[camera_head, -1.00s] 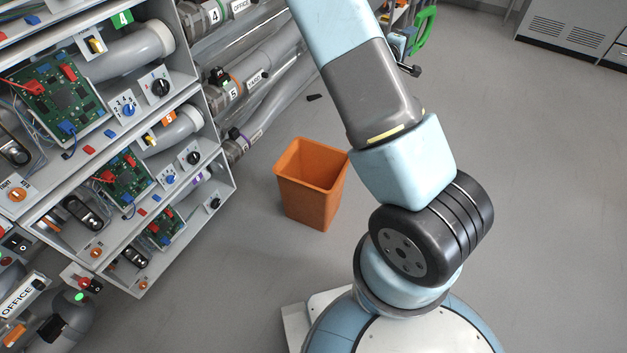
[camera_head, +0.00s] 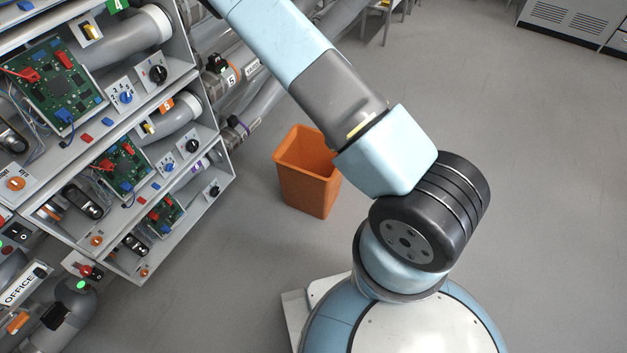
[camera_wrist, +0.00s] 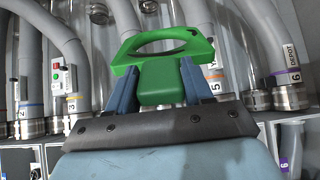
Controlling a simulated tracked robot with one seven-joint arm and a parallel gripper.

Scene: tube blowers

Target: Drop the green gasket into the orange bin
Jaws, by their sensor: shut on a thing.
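The green gasket (camera_wrist: 165,78) is in the wrist view, a ring-shaped piece with a solid tab. My gripper (camera_wrist: 160,88) is shut on that tab, with one blue finger on each side. The ring points away from the gripper. In the head view the gripper and gasket are out of frame, beyond the top edge. The orange bin (camera_head: 309,186) stands upright on the floor in the head view, left of my arm. My arm covers a little of its right edge. The bin is not seen in the wrist view.
Shelves (camera_head: 185,210) with circuit boards, knobs and switches fill the left of the head view. Grey tubes (camera_head: 285,65) run behind them. In the wrist view, several numbered tubes (camera_wrist: 75,60) stand behind the gasket. The floor (camera_head: 530,180) on the right is clear.

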